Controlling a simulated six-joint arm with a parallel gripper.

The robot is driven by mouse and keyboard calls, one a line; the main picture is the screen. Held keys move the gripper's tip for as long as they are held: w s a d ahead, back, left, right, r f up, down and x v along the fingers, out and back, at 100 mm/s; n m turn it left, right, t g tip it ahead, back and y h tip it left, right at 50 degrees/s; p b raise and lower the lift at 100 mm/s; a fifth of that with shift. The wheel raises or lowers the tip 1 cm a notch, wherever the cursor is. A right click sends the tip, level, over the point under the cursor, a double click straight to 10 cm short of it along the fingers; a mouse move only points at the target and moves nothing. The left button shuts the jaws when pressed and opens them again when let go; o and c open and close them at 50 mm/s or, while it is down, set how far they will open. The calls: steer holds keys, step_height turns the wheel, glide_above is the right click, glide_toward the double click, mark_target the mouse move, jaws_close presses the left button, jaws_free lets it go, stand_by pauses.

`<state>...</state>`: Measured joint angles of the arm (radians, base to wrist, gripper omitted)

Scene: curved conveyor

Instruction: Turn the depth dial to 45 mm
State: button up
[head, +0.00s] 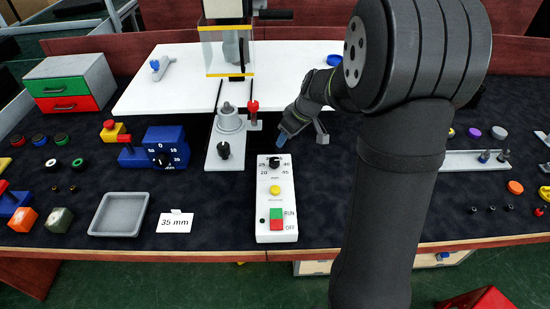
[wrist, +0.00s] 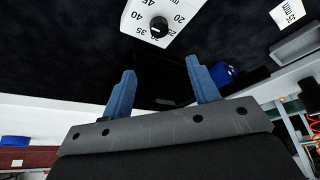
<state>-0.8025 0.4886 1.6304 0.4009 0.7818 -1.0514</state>
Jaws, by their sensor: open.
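The depth dial (head: 274,162) is a black round knob at the top of a white control panel (head: 262,211), with 20, 40 and 45 readable around it. In the wrist view the dial (wrist: 158,27) shows upside down at the top, with 40, 35, 25 and 20 around it. A pale mark shows on the knob, but I cannot tell exactly which number it points at. My gripper (head: 303,136) is open and empty, behind and right of the dial, apart from it. Its two blue fingers (wrist: 161,82) are spread below the dial in the wrist view.
The panel also has a yellow button (head: 274,189), a green RUN button (head: 277,212) and a red OFF button (head: 277,225). A grey press base (head: 229,123) stands just left of the dial. A "35 mm" card (head: 175,222) and a grey tray (head: 119,214) lie further left.

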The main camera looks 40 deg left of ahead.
mark_target(274, 160)
steer(key=x, duration=1.5)
steer(key=shift+d, duration=0.15)
steer(key=c, duration=0.9)
steer(key=shift+c, duration=0.2)
steer(key=o, duration=0.9)
steer(key=shift+o, duration=0.2)
steer(key=v, duration=1.7)
steer(key=shift+r, duration=0.25)
